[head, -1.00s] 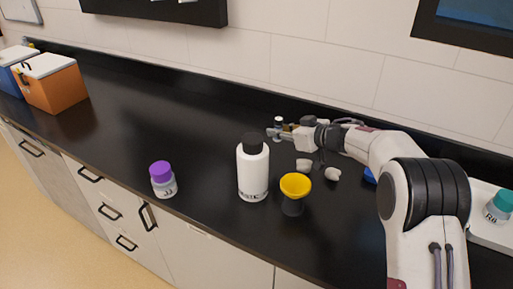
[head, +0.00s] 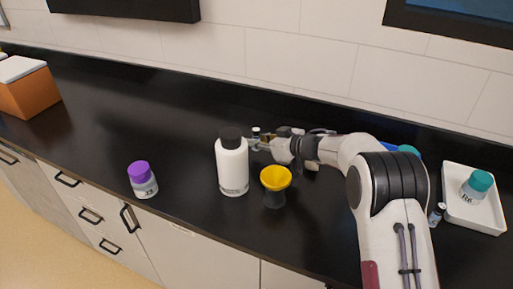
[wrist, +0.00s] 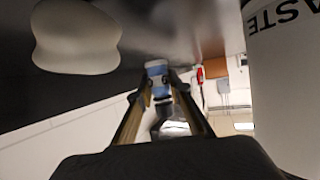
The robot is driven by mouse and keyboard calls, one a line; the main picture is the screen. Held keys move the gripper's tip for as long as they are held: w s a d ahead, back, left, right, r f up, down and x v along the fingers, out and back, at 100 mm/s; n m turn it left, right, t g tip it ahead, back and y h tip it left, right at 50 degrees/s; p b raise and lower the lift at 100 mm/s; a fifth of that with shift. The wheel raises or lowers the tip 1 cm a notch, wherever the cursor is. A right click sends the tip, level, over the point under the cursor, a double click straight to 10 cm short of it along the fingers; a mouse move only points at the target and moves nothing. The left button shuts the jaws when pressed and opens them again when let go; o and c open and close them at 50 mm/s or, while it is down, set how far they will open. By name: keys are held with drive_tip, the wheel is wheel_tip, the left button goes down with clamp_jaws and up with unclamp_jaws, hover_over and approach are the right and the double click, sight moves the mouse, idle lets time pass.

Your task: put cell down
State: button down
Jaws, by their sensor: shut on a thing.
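In the wrist view the cell (wrist: 157,80) sits between the two finger tips (wrist: 160,97). Its lower part is hard to make out in the head view, and I cannot tell whether it touches the black counter (head: 130,115).
A white bottle marked WASTE (head: 232,168) stands close in front of my gripper, with a yellow funnel (head: 276,178) beside it. A purple-capped jar (head: 142,180) is at left. A white tray (head: 487,219) with a teal-capped jar (head: 476,187) is at right.

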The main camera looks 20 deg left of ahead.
drive_tip(key=shift+f, duration=1.5)
drive_tip(key=shift+f, duration=0.1)
drive_tip(key=c, duration=1.8)
unclamp_jaws()
drive_tip(key=shift+c, duration=0.2)
drive_tip(key=shift+v, duration=6.05)
